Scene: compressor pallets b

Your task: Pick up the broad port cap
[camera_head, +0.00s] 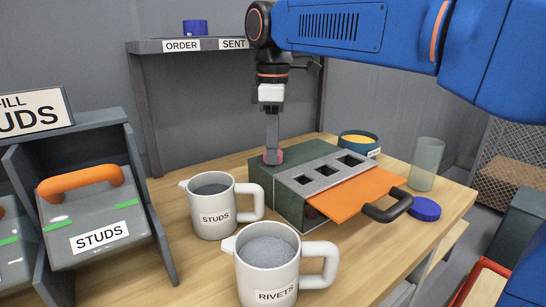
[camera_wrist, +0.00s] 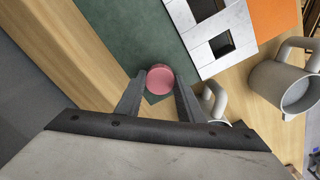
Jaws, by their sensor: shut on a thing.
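A pink round cap (camera_wrist: 160,78) sits between the two fingertips of my gripper (camera_wrist: 159,88) in the wrist view. My gripper is shut on it. In the head view the pink cap (camera_head: 273,157) shows at the lower end of my gripper (camera_head: 272,150), at the left part of the green box top (camera_head: 252,167). I cannot tell whether the cap touches the box. A wider blue disc-shaped cap (camera_head: 425,208) lies on the table at the right, away from my gripper. No label tells which cap is the broad port cap.
A grey slotted plate (camera_head: 318,174) and an orange plate with a dark handle (camera_head: 352,197) lie beside my gripper. STUDS (camera_head: 214,218) and RIVETS (camera_head: 268,282) mugs stand in front. A shelf (camera_head: 200,45) hangs behind.

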